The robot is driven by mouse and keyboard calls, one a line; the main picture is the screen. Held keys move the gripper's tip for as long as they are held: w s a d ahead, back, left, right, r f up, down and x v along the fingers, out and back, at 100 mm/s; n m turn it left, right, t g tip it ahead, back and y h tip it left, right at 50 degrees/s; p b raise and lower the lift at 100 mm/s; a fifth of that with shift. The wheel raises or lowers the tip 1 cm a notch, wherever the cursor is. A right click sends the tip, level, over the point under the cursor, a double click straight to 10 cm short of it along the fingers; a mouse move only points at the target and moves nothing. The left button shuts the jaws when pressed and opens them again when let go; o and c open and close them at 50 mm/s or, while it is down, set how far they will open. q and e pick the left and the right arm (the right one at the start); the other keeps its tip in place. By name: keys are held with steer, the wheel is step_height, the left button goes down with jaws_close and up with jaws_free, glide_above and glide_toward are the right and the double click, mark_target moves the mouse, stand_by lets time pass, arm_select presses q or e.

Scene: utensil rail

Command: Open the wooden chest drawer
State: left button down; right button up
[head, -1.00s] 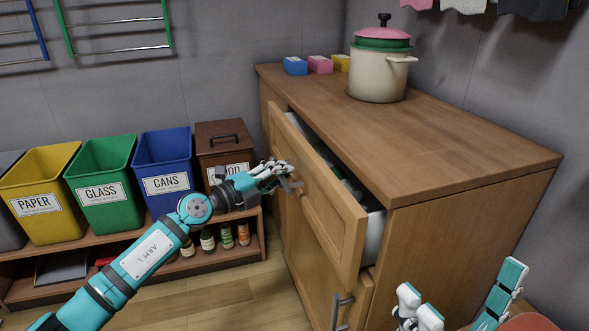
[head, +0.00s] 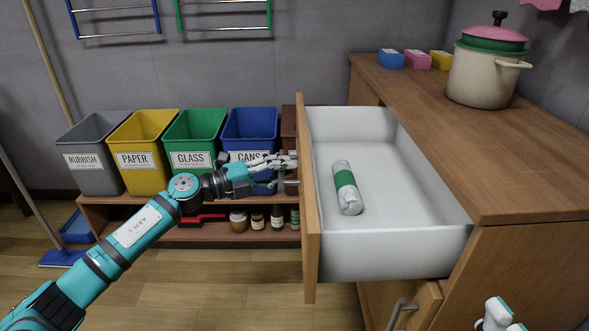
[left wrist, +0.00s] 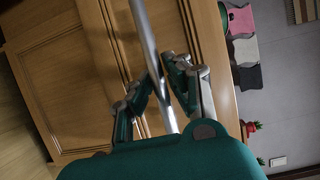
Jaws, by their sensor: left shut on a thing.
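The wooden chest (head: 497,180) stands at the right in the head view. Its top drawer (head: 390,253) is pulled well out, showing a white interior. My left gripper (head: 288,172) is at the drawer front's outer face, shut on the drawer handle (head: 291,183). In the left wrist view the fingers (left wrist: 165,88) close around the metal bar handle (left wrist: 147,40). A white roll with a green band (head: 346,187) lies in the drawer. A small part of my right gripper (head: 497,314) shows at the bottom right; its fingertips are not clear.
A pot with a pink lid (head: 487,72) and small coloured boxes (head: 417,60) stand on the chest top. Labelled bins (head: 195,139) line a low shelf (head: 225,234) behind my left arm. A lower door handle (head: 401,312) shows below the drawer. Floor in front is clear.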

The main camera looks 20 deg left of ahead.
arm_select(q)
steer(key=shift+f, duration=0.2)
steer(key=c, duration=1.2)
jaws_free()
steer(key=shift+a+r, duration=0.1)
steer(key=v, duration=1.2)
